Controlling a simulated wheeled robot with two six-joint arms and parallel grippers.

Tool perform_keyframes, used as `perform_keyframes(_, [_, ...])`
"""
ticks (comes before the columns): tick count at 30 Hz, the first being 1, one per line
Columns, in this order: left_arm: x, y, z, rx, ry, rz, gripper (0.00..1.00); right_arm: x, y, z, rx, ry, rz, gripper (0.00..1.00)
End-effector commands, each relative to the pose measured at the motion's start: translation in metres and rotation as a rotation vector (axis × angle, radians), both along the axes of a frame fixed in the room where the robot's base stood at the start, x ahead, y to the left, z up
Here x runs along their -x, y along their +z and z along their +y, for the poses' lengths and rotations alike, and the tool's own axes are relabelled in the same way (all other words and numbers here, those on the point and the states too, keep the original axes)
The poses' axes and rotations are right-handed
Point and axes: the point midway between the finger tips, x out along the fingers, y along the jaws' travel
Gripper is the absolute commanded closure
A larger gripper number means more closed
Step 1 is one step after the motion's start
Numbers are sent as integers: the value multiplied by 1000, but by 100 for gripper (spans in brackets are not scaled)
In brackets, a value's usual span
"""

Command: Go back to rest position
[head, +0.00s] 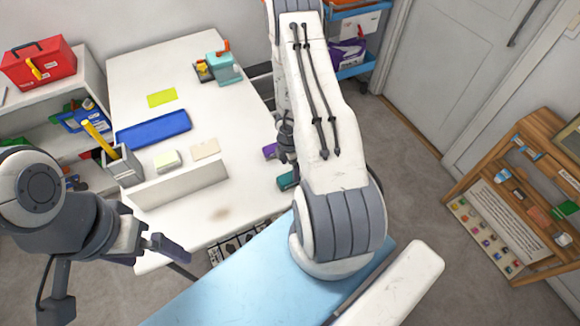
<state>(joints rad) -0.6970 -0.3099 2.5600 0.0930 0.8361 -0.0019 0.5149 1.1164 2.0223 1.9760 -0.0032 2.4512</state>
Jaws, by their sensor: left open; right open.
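My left gripper (158,252) comes in from the left on its dark grey wrist. Its fingers are open and appear empty, over the near left part of the white table (215,212). My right arm is folded, with its large pale forearm running up the middle of the view to the top edge.
The table holds a blue tray (153,128), a pencil holder (122,165) and a teal device (223,67). A light blue surface (235,285) lies below. A red toolbox (38,62) tops the left shelf. A wooden rack (530,195) stands right; floor (415,190) before it is clear.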

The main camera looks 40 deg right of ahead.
Motion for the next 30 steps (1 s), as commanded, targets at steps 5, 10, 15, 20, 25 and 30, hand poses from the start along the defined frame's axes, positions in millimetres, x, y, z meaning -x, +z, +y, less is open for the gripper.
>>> perform_keyframes(5, [0,35,0,0,-5,0,0,0,35,0,0,0,0,10])
perform_keyframes(10, [0,46,0,0,-6,-1,0,0,46,0,0,0,0,10])
perform_keyframes(15, [0,46,0,0,-7,-1,0,0,46,0,0,0,0,10])
perform_keyframes(20, [0,45,0,0,-6,-1,0,0,45,0,0,0,0,10])
perform_keyframes(25, [0,42,0,0,-6,-1,0,0,42,0,0,0,0,10])
perform_keyframes(30, [0,30,0,0,-5,0,0,0,30,0,0,0,0,10])
